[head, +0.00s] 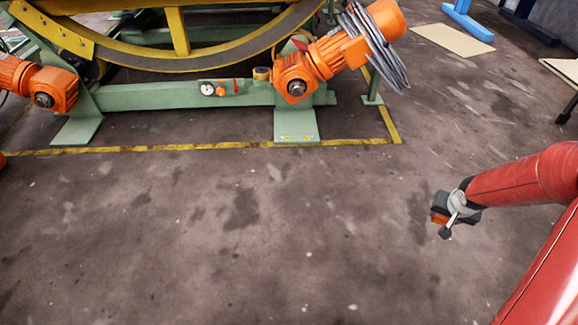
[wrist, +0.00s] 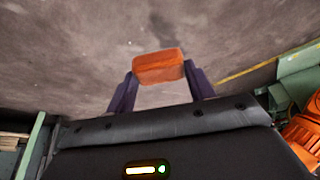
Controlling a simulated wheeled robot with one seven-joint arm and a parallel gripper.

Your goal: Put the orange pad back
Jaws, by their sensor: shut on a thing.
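The orange pad (wrist: 158,66) is a small orange block, seen in the wrist view between the two dark fingers of my gripper (wrist: 158,82). My gripper is shut on it and holds it clear of the floor. In the head view my gripper (head: 441,226) is at the right, at the end of my red arm, above the bare floor. A small orange patch of the pad (head: 439,218) shows there, partly hidden by the gripper.
The green ring inverter frame (head: 150,96) with a yellow ring (head: 180,48) stands at the back. Orange motors (head: 325,62) sit on it, with grey cable coiled at the right one. Yellow floor tape (head: 200,147) runs before it. The floor in front is clear.

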